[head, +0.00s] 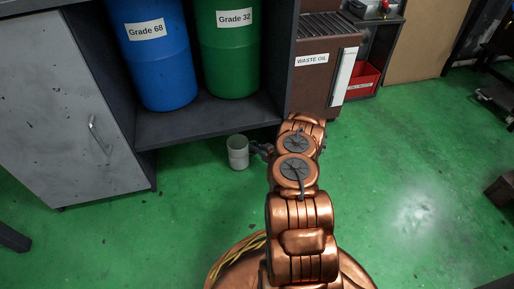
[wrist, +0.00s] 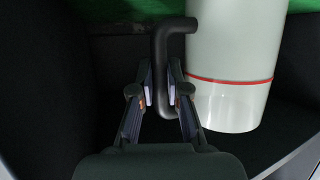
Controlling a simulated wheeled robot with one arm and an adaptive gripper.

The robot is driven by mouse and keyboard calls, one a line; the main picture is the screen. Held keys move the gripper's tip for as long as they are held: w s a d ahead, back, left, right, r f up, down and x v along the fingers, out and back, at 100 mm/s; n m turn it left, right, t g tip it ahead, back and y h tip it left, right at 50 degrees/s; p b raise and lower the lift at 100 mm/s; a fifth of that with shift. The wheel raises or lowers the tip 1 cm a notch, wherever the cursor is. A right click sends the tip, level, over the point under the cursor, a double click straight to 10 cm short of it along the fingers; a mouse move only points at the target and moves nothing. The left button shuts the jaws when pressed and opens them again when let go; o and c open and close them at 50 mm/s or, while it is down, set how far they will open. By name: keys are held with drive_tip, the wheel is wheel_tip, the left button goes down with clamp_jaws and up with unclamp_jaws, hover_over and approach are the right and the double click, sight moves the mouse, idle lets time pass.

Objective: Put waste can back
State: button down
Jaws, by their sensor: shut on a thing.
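The waste can (head: 237,154) is a pale, open-topped cylinder, upright in front of the lower shelf in the head view. Green floor shows around it; I cannot tell whether its base touches the floor. In the wrist view the can (wrist: 235,50) fills the upper right and shows a thin red stripe. Its dark, bent handle (wrist: 159,60) runs down between my fingers. My gripper (wrist: 161,92) is shut on this handle, with the can body just right of the fingers. In the head view my gripper (head: 260,149) is small, dark and partly hidden by my arm.
A dark shelf (head: 205,126) behind the can carries a blue drum (head: 155,65) and a green drum (head: 228,60). A brown waste oil unit (head: 318,80) stands to their right, and a grey cabinet (head: 65,120) to the left.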

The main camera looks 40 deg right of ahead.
drive_tip(key=shift+f, duration=0.5)
drive_tip(key=c, duration=1.1)
unclamp_jaws()
drive_tip(key=v, duration=1.2)
drive_tip(key=shift+r, duration=0.1)
